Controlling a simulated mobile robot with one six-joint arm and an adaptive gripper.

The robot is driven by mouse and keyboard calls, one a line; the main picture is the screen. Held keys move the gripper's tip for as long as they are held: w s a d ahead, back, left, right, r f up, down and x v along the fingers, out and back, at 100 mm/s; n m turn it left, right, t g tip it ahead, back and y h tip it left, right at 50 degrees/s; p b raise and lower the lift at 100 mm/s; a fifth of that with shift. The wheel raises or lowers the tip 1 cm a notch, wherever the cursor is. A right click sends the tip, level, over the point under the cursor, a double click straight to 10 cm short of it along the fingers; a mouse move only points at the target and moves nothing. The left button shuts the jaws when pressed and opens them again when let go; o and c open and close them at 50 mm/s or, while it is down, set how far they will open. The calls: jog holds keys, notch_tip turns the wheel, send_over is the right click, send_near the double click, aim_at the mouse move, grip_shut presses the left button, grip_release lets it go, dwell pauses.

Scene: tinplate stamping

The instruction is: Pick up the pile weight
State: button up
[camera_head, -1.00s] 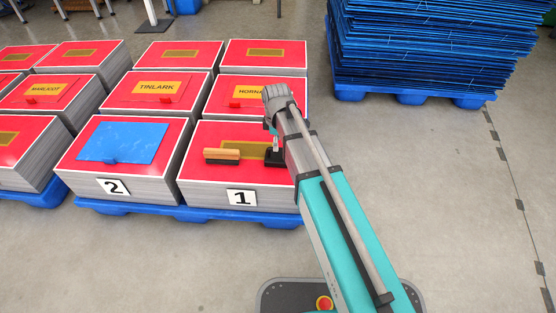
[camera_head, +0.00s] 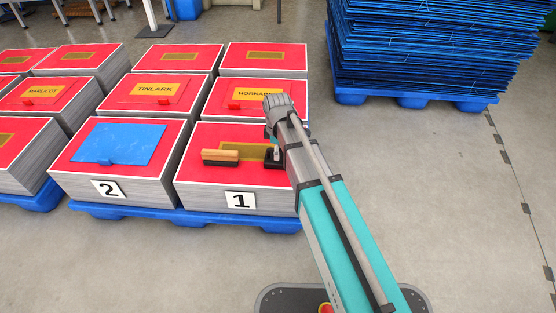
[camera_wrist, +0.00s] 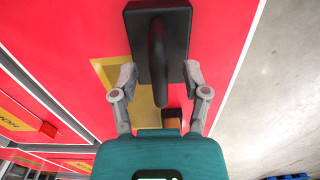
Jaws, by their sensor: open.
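The pile weight, a black block with an arched handle (camera_wrist: 177,20), lies on the red top of the pile marked 1. It also shows in the head view (camera_head: 272,163), partly hidden by my arm. In the wrist view my gripper (camera_wrist: 160,76) is open. Its two fingers stand on either side of the weight's near end, with the handle between them. I cannot tell whether either finger touches the block. In the head view the fingers are mostly hidden behind my wrist.
A brush with a wooden handle (camera_head: 221,154) lies left of the weight on the same pile. A blue sheet (camera_head: 118,143) covers part of pile 2. A tall blue stack (camera_head: 420,45) stands at the back right. The floor at right (camera_head: 430,190) is clear.

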grip_shut()
dwell(0.3)
jog(key=shift+r, duration=0.2)
dwell(0.4)
notch_tip(320, 180, up, 2)
jog(key=p, duration=0.3)
jog(key=shift+r, duration=0.2)
jog(key=s+d+r+p, duration=0.1)
jog(key=s+r+p, duration=0.9)
jog(key=s, duration=0.4)
jog(key=shift+r, duration=0.1)
dwell(0.4)
